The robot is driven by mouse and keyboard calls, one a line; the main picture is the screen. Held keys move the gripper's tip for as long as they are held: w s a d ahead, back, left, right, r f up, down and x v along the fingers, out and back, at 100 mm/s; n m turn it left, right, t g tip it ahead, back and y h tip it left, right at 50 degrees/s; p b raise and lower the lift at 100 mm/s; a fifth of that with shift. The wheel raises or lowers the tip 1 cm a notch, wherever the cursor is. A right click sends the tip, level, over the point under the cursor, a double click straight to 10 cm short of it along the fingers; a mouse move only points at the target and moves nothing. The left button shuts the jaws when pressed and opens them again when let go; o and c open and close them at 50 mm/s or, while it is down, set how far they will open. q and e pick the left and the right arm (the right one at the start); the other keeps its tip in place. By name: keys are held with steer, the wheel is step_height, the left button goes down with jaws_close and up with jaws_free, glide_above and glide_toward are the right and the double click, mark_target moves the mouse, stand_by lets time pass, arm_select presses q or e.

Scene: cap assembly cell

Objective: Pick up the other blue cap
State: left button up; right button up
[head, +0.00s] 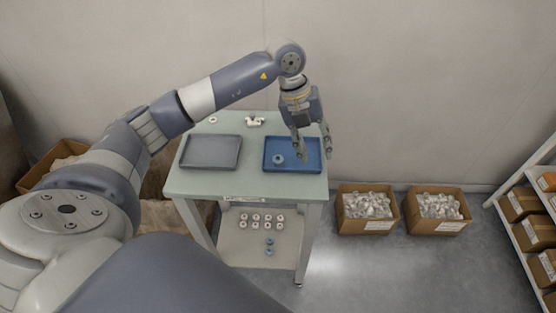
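A blue cap (279,160) lies in the blue tray (268,142) on the right of the green table top. My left gripper (315,156) points down over the right end of the blue tray. Its fingers are spread, with nothing visible between them, and it is to the right of the cap in the tray. The gripper hides part of the tray's right side. My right gripper is not in view.
A grey tray (211,152) sits on the left of the table top (228,188), empty. A white cap (212,120) and a small white fixture (254,122) are behind. Several white caps (255,217) lie on the lower shelf. Cardboard boxes (367,226) stand on the floor at right.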

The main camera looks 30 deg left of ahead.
arm_select(q)
steer(key=a+r+n+y, duration=0.2)
steer(key=a+y, duration=0.2)
steer(key=a, duration=0.6)
steer(key=p, duration=0.1)
glide_above(278, 157)
steer(key=shift+g, duration=0.4)
steer(key=f, duration=0.4)
steer(key=shift+s+a+f, duration=0.1)
steer(key=shift+a+f, duration=0.15)
steer(key=shift+f, duration=0.35)
steer(key=shift+d+f+p, duration=0.1)
steer(key=shift+f+p, duration=0.45)
steer(key=shift+f, duration=0.05)
steer(key=f, duration=0.2)
steer(key=f+p, duration=0.1)
steer(key=shift+d+f, duration=0.2)
steer(key=shift+f, duration=0.5)
steer(key=shift+c, duration=0.5)
steer(key=c, duration=0.3)
